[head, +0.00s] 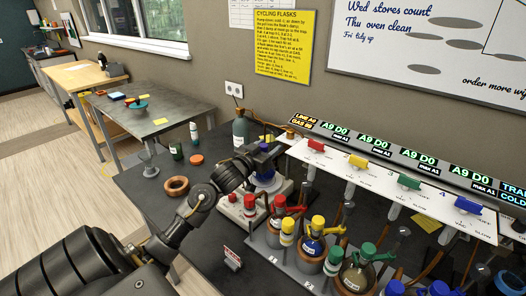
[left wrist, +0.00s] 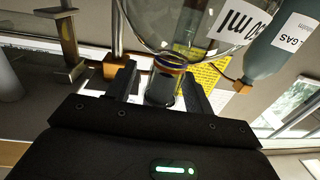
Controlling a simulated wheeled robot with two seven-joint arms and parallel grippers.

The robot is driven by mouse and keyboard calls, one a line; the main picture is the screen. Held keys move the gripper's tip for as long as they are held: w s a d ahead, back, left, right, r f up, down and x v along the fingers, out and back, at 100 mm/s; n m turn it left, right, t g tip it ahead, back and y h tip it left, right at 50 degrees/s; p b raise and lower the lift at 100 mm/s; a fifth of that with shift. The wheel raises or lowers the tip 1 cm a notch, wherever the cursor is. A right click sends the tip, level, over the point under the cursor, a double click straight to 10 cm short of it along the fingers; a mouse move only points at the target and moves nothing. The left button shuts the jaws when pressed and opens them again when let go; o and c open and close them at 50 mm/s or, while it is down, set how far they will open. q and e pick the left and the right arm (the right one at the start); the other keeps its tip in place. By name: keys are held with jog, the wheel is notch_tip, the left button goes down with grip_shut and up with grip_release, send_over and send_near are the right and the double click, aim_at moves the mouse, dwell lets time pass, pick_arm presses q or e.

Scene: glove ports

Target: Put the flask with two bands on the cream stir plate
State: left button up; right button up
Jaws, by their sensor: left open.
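My left gripper (head: 258,158) is at the back of the bench, over the cream stir plate (head: 250,212). In the left wrist view its open fingers (left wrist: 160,88) stand on either side of the neck of a clear glass flask (left wrist: 185,22). The neck shows coloured bands close to the fingers, but their count is hard to tell. The flask's label ends in "ml". In the head view the flask is mostly hidden by my gripper and seems to stand on the plate; contact is unclear. My right gripper is not in view.
Flasks with red (head: 280,201), yellow (head: 318,223) and green (head: 368,250) caps stand in a row right of the plate, under a shelf with coloured levers (head: 357,161). A cork ring (head: 176,186) and a grey gas bottle (head: 241,130) are nearby.

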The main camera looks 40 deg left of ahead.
pick_arm(q)
jog(key=s+d+b, duration=0.1)
jog(key=s, duration=1.1)
jog(key=shift+r+b, duration=0.15)
jog(key=shift+b, duration=0.15)
jog(key=shift+d, duration=0.1)
